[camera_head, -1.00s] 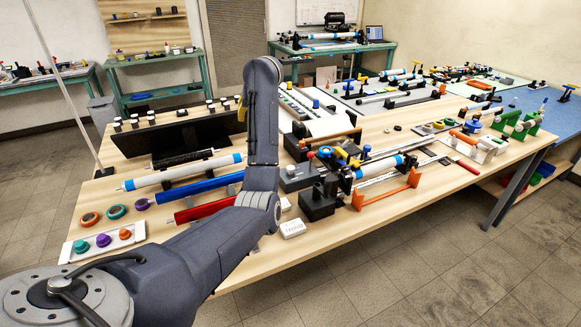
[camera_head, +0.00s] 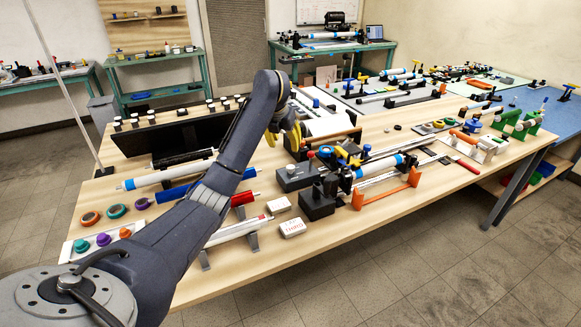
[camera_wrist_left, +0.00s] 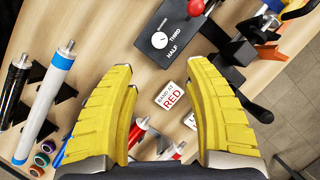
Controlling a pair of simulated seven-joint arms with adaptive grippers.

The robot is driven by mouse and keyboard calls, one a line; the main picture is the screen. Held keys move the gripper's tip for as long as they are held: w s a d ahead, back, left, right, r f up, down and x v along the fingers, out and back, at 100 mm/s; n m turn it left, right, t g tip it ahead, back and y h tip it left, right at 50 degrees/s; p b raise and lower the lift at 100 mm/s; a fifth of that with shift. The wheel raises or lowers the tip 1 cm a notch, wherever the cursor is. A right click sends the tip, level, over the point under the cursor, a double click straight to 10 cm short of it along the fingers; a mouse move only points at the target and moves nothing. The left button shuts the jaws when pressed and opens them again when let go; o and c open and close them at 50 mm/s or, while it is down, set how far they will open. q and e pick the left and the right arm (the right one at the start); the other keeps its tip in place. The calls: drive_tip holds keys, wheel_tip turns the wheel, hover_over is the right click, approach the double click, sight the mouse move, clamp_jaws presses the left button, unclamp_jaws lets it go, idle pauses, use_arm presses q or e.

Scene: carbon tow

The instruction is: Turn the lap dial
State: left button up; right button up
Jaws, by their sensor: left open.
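The lap dial is a small pale knob (camera_wrist_left: 159,40) on a dark grey box (camera_wrist_left: 179,22), with THIRD and HALF printed beside it. In the head view the box (camera_head: 297,182) stands mid-table with the knob (camera_head: 292,169) on top. My left gripper (camera_head: 286,136) hangs above the table, beyond the box, its yellow fingers partly hidden by its own arm. In the wrist view the open, empty left gripper (camera_wrist_left: 160,68) has its fingers spread on either side, with the box ahead between and past the tips. It is apart from the dial. My right gripper is not in view.
A red knob (camera_wrist_left: 196,7) sits at the box's end. A card reading RED (camera_wrist_left: 171,96) lies near the box. Blue-and-white rollers (camera_head: 170,176) lie left. An orange-handled frame (camera_head: 388,190) and a winding device (camera_head: 318,203) stand close to the box's right.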

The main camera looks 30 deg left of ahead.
sight(291, 166)
use_arm(q)
drive_tip(key=x, duration=1.4)
drive_tip(key=shift+w+a+f, duration=0.15)
drive_tip(key=shift+f, duration=0.2)
clamp_jaws()
